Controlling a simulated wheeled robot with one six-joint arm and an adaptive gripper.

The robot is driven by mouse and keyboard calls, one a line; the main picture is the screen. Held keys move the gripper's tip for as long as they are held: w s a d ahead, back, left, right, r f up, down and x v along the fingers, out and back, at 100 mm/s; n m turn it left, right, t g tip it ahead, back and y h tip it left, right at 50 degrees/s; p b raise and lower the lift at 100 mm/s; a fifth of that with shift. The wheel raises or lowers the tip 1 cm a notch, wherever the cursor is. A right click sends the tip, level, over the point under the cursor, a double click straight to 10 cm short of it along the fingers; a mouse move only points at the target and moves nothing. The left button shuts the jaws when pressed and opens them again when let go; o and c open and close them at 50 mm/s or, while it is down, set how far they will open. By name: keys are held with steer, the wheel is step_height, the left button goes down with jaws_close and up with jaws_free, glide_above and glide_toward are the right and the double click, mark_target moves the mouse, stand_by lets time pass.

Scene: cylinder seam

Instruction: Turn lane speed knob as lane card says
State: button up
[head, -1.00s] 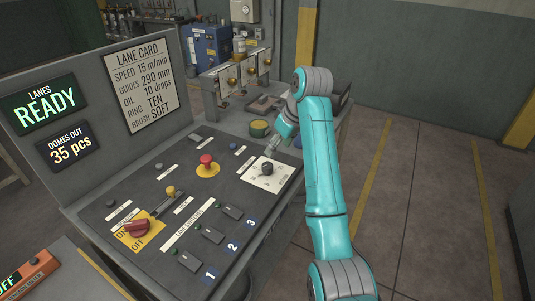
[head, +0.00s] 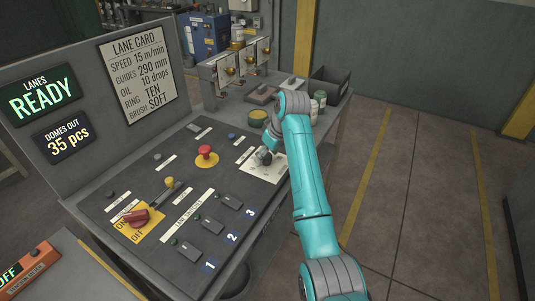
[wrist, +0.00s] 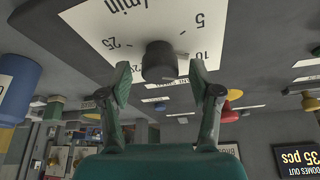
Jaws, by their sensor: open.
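The lane speed knob is a dark round knob (wrist: 159,62) on a white dial plate (wrist: 100,35), seen upside down in the wrist view with the marks 5, 10 and 25 and "/min" readable. My gripper (wrist: 158,82) is open, with one finger on each side of the knob and gaps showing. In the head view my gripper (head: 265,157) is over the dial plate (head: 262,172) and hides much of it. The lane card (head: 138,78) reads SPEED 15 m/min, GUIDES 290 mm, OIL 10 drops, RING TEN, BRUSH SOFT.
A red mushroom button (head: 206,151) stands left of the dial. A red rotary switch (head: 135,218) and lane switches (head: 211,224) sit nearer the panel's front. The green display (head: 40,95) reads LANES READY.

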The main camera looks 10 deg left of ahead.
steer(key=c, duration=1.1)
steer(key=shift+m, duration=0.3)
steer(key=m+h, duration=0.1)
steer(key=m, duration=0.1)
steer(key=m+t, duration=0.1)
steer(key=m, duration=0.2)
steer(key=shift+s+a+h, duration=0.15)
steer(key=shift+h, duration=0.25)
steer(key=m+h, duration=0.1)
steer(key=m, duration=0.2)
steer(key=m+t+h, duration=0.1)
steer(key=m, duration=0.2)
